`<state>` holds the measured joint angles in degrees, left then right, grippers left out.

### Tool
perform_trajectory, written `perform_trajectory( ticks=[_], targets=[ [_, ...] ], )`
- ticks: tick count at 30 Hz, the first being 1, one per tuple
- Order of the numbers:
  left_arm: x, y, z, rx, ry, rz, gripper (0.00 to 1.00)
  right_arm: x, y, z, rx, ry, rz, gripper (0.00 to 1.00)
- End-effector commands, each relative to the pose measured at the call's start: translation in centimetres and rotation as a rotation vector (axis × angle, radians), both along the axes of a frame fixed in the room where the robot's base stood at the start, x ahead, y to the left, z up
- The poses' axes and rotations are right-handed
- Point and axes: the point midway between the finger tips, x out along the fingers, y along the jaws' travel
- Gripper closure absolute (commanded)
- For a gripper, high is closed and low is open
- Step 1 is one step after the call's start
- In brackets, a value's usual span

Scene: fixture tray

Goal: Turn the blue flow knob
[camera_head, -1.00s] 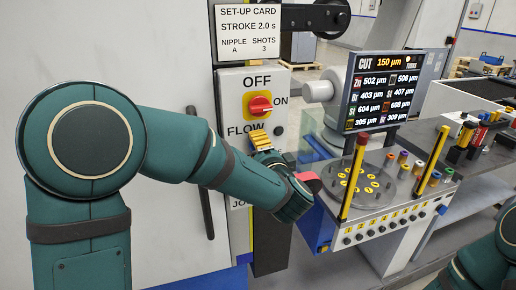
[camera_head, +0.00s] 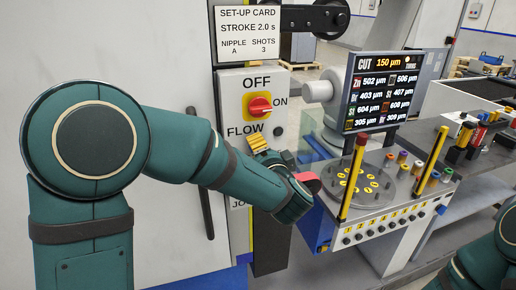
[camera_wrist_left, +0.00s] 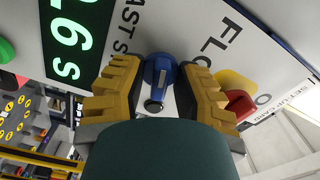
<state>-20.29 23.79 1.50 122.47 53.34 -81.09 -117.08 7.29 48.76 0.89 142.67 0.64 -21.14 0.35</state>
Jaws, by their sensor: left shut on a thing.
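The blue flow knob (camera_wrist_left: 158,78) sits on the pale panel under the printed word FLOW in the left wrist view. My left gripper (camera_wrist_left: 158,90) has its yellow fingers on both sides of the knob and is shut on it. In the head view my left gripper (camera_head: 262,145) reaches the panel (camera_head: 236,90) just below the FLOW label, and the knob is hidden behind it. My right gripper is out of view; only part of my right arm shows at the lower right edge.
The red OFF/ON switch (camera_head: 260,105) on its yellow plate is just above my left gripper. A display with green digits (camera_wrist_left: 68,40) is beside the knob. A round fixture plate (camera_head: 365,186) with yellow posts stands to the right, below a readout screen (camera_head: 385,90).

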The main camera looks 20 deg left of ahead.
Motion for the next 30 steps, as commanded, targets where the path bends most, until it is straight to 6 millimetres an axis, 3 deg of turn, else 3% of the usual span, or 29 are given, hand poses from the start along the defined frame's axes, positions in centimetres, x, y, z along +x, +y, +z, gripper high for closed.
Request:
perform_trajectory(
  ticks=[14, 30],
  targets=[
    [0.1, 0.2, 0.2, -0.369, -0.257, 0.002, 1.00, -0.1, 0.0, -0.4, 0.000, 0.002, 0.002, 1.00],
    [0.1, 0.2, 0.2, -0.797, -0.548, 0.001, 1.00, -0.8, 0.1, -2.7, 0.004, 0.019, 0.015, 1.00]
  ],
)
